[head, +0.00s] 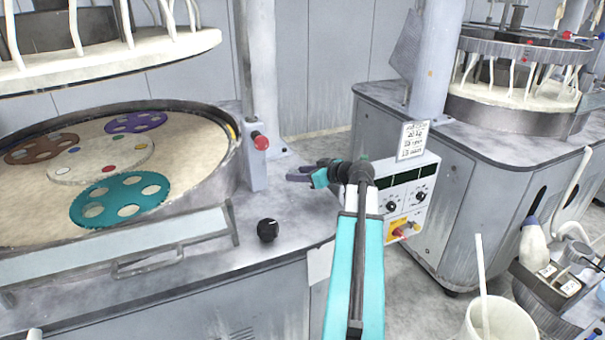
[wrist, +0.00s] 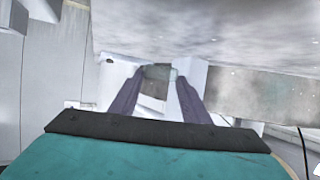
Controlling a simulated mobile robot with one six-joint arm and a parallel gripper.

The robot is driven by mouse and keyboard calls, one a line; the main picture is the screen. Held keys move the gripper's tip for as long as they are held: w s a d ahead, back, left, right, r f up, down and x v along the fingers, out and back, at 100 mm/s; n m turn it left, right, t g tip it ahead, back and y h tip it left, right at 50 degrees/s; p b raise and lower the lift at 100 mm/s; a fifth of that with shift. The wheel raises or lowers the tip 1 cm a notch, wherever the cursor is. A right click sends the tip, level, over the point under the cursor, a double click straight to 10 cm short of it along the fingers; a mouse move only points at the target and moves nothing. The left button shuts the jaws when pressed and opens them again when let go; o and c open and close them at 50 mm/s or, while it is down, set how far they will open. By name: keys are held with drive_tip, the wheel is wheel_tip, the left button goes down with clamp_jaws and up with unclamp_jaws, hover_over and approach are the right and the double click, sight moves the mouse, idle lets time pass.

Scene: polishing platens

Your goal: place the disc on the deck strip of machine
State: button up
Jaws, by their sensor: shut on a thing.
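My gripper (head: 300,174) is over the right part of the near machine's deck, beside the red button post. In the wrist view my gripper (wrist: 159,78) has its two dark fingers shut on a small grey-green thing (wrist: 157,71), taken as the disc. Only a little of it shows between the fingertips, and its full shape cannot be told. In the head view the disc cannot be made out clearly at the fingers. The deck strip (head: 290,213) is a grey, worn surface to the right of the round platen (head: 190,150). It looks bare below my gripper.
A black knob (head: 267,230) stands on the deck near its front edge. A red button (head: 261,142) sits on a post by the platen rim. A control panel (head: 408,195) with a sign is right of my arm. A white bucket (head: 500,322) stands at lower right.

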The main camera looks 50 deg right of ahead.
drive_tip(key=shift+w+d+f+p, duration=0.2)
drive_tip(key=shift+w+d+p, duration=0.5)
drive_tip(key=shift+w+d, duration=1.05)
drive_tip(key=shift+s+d, duration=0.1)
drive_tip(key=shift+s, duration=0.05)
drive_tip(key=shift+f+p, duration=0.8)
drive_tip(key=shift+f, duration=1)
drive_tip(key=shift+f, duration=0.1)
drive_tip(key=o, duration=1.1)
drive_tip(key=shift+r, duration=0.2)
